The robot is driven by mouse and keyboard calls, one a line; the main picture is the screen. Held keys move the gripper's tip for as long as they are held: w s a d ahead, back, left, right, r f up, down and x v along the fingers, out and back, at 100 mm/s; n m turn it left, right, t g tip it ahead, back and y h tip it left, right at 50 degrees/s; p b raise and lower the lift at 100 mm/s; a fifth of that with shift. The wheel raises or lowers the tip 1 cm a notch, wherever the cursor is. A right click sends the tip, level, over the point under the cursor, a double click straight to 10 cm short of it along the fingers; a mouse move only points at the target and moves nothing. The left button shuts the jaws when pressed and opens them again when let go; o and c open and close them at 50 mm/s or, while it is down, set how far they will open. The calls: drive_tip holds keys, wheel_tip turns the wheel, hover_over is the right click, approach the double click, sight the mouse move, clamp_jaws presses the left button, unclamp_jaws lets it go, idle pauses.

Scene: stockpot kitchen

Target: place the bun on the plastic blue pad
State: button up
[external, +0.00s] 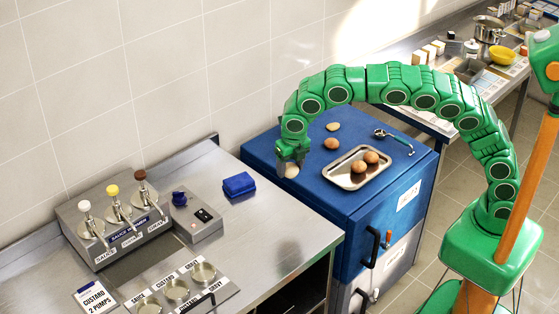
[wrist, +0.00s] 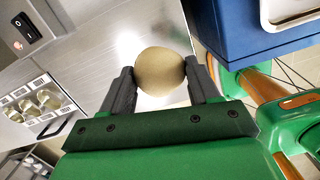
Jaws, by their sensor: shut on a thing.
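My gripper (external: 292,155) is shut on a pale tan bun (external: 291,171). In the wrist view the bun (wrist: 160,71) sits between the two dark fingers of my gripper (wrist: 161,82), with steel counter behind it. A small blue block-like pad (external: 239,184) lies on the steel counter, left of my gripper in the external view. The pad does not show in the wrist view. My gripper and bun appear near the left edge of the blue cabinet top; the exact height is hard to tell.
The blue cabinet (external: 285,206) carries two loose round items, a steel tray (external: 340,181) with brown buns, and a scoop (external: 393,139). On the steel counter (external: 262,228) stand a sauce dispenser (external: 122,222), a switch box (external: 199,228) and sauce wells. Counter right of the pad is clear.

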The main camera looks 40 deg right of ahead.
drive_tip(key=w+d, duration=0.5)
drive_tip(key=d, duration=0.1)
hover_over(251, 180)
drive_tip(key=shift+s+f, duration=0.15)
drive_tip(key=shift+f, duration=1.25)
drive_tip(key=shift+s+f, duration=0.15)
drive_tip(key=shift+f, duration=1.3)
drive_tip(key=shift+s+f, duration=0.15)
drive_tip(key=shift+f, duration=1.25)
drive_tip(key=shift+f, duration=0.1)
drive_tip(key=shift+w+a+f, duration=0.1)
drive_tip(key=shift+w+f, duration=0.05)
drive_tip(key=shift+f, duration=1.6)
drive_tip(key=shift+f, duration=0.15)
drive_tip(key=o, duration=1)
drive_tip(key=shift+o, duration=0.2)
